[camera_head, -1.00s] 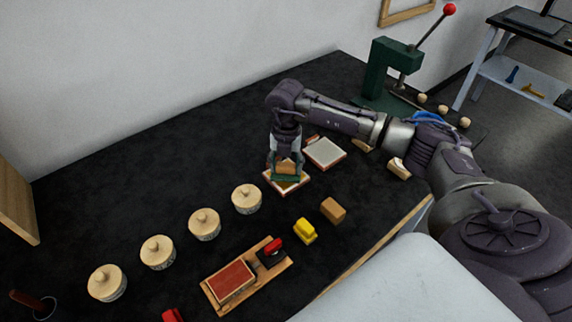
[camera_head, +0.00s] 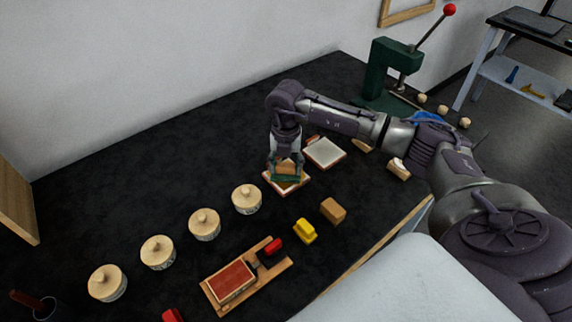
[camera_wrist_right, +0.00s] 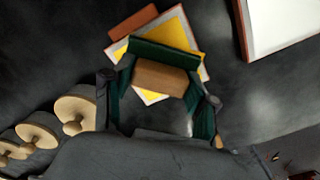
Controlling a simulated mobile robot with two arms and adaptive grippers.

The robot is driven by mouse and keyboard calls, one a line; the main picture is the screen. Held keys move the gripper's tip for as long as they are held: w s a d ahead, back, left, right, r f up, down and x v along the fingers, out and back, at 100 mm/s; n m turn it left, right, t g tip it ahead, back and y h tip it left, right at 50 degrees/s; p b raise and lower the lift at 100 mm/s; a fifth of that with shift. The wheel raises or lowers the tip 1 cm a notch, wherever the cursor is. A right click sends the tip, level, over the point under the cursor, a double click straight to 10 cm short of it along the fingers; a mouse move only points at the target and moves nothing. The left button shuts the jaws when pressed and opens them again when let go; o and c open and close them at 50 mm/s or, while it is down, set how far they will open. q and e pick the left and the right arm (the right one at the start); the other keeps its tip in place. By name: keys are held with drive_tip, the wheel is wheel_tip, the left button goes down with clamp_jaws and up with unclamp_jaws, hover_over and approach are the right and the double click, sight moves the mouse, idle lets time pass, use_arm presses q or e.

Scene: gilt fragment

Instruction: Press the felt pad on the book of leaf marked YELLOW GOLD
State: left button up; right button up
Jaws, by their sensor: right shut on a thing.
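My right gripper (camera_head: 286,169) is shut on the felt pad, a brown wooden block with a dark green base. In the wrist view the felt pad (camera_wrist_right: 160,78) sits between the green fingers (camera_wrist_right: 162,90). The pad is over an open book of leaf (camera_head: 299,188) with a bright yellow-gold sheet. The book (camera_wrist_right: 193,28) also shows below the pad in the wrist view, with a white border and a reddish-brown edge. I cannot tell whether the pad touches the leaf. No marking is readable on the book. My left gripper is not in view.
Another book with a pale leaf (camera_head: 325,152) lies just behind. Several round lidded pots (camera_head: 204,224) stand in a row to the left. A tan block (camera_head: 333,210), a yellow piece (camera_head: 305,231) and a wooden tray with a red pad (camera_head: 232,282) are in front. A green press (camera_head: 380,75) stands behind.

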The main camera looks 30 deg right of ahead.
wheel_tip(320, 180, up, 2)
drive_tip(key=shift+p, duration=0.7)
drive_tip(key=shift+r+p, duration=1.6)
drive_tip(key=shift+r, duration=0.85)
